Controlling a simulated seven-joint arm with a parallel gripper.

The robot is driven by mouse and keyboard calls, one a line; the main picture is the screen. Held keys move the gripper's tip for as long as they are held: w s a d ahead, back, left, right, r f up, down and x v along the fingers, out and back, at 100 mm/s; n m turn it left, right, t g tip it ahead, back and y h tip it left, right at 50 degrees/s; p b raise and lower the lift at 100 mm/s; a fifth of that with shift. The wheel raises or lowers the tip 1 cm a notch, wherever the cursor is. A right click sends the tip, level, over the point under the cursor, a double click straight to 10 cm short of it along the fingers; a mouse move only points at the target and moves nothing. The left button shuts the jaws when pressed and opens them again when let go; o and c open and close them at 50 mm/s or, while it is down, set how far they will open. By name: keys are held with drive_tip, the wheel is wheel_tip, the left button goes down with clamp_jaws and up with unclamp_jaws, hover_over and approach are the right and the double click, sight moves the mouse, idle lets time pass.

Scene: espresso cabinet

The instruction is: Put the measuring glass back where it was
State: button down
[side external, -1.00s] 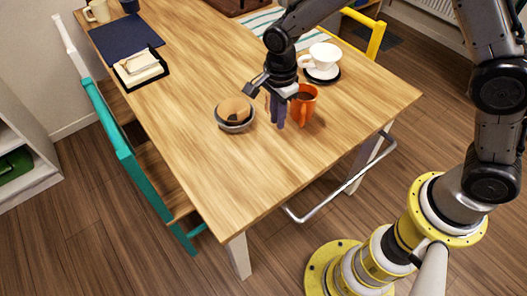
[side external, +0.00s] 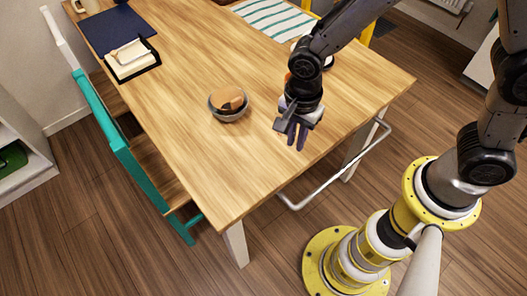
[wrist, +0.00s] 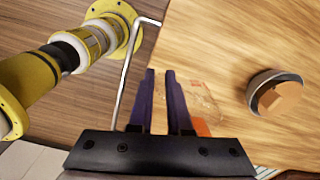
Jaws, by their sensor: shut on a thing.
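My gripper (side external: 297,138) is near the table's front right edge, fingers pointing down. In the wrist view its two dark purple fingers (wrist: 160,78) stand a small gap apart, shut on a clear thing that I take to be the measuring glass. The glass is nearly invisible; a faint clear outline (wrist: 208,98) shows just right of the right finger. In the side view I cannot make the glass out. Whether its base touches the table is unclear.
A grey bowl with brown contents (side external: 229,104) stands left of my gripper; it also shows in the wrist view (wrist: 252,90). The orange mug (wrist: 202,127) is close by, mostly hidden. A striped cloth (side external: 272,18) lies behind.

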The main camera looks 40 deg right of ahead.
drive_tip(key=w+a+f, duration=0.1)
drive_tip(key=f, duration=0.1)
drive_tip(key=w+a+f, duration=0.1)
drive_tip(key=w, duration=0.1)
drive_tip(key=w+a+f, duration=0.1)
drive_tip(key=w+f, duration=0.1)
drive_tip(key=shift+w+f, duration=0.25)
drive_tip(key=shift+f, duration=0.1)
drive_tip(key=shift+w+a+f, duration=0.35)
drive_tip(key=shift+w+f, duration=0.15)
drive_tip(key=shift+f, duration=1.7)
drive_tip(key=shift+f, duration=0.2)
drive_tip(key=c, duration=0.9)
unclamp_jaws()
drive_tip(key=shift+o, duration=0.2)
wheel_tip(320, 180, up, 12)
drive_tip(key=shift+r, duration=0.25)
